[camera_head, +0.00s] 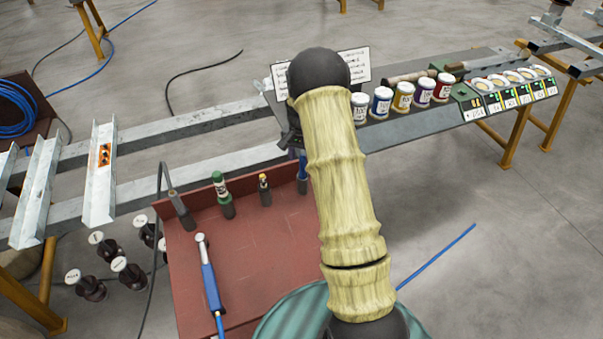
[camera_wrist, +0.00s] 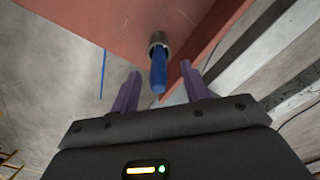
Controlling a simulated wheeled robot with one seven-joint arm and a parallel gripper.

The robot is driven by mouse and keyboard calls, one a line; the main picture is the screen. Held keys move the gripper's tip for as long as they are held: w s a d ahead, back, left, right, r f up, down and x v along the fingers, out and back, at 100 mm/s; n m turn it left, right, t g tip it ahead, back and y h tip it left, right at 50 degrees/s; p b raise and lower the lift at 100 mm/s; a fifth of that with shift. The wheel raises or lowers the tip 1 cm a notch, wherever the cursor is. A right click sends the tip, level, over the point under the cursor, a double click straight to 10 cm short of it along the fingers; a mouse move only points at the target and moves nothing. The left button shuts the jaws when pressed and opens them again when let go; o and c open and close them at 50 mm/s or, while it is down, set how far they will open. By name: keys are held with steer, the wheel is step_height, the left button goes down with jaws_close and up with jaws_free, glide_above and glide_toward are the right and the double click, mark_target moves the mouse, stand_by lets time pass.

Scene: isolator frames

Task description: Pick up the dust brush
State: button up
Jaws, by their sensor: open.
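A blue rounded handle (camera_wrist: 158,70) stands in a grey ring-shaped holder (camera_wrist: 158,40) at the edge of a red surface in the wrist view. It is likely the dust brush, but no bristles show. In the head view a small blue piece of it (camera_head: 302,158) shows beside my arm at the red table's right back corner. My gripper (camera_wrist: 160,78) is open, its two purple fingers on either side of the handle in the picture, apart from it. In the head view my yellow-sleeved arm hides most of the gripper.
The red table (camera_head: 240,240) also carries a blue-handled wrench (camera_head: 210,285), a green-capped tube (camera_head: 221,187) and a small dark bottle (camera_head: 265,192). Several paint cans (camera_head: 403,97) stand on the grey bench (camera_head: 440,118) at right. Galvanized beams (camera_head: 190,130) run at left.

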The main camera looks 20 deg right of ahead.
mark_target(302, 167)
steer(key=shift+s+d, duration=0.1)
steer(key=shift+d, duration=0.1)
steer(key=shift+f+p, duration=1.1)
steer(key=shift+f, duration=1.45)
steer(key=shift+c, duration=0.5)
jaws_close()
